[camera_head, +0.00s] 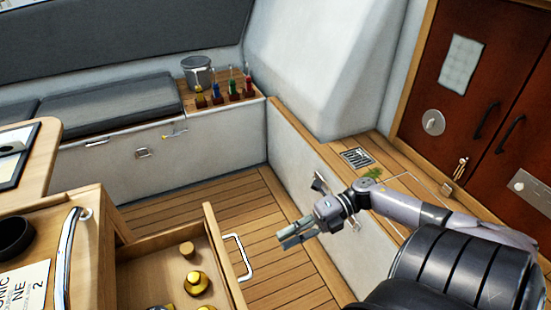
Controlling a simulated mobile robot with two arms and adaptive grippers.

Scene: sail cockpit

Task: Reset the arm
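My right arm comes in from the lower right and reaches left over the wooden floor. My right gripper (288,238) points left, above the floor and to the right of an open drawer (217,262). It looks empty and apart from everything. Its fingers are small here and lie close to each other, so I cannot tell whether they are open or shut. My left gripper and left arm are not in view.
The drawer, with a white handle (238,257), holds brass pieces (196,282) and a cork-like piece (187,249). A wooden counter (85,255) with a metal rail stands left. Coloured-handled tools (233,90) and a pot (198,72) stand at the back. The floor (235,205) is clear.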

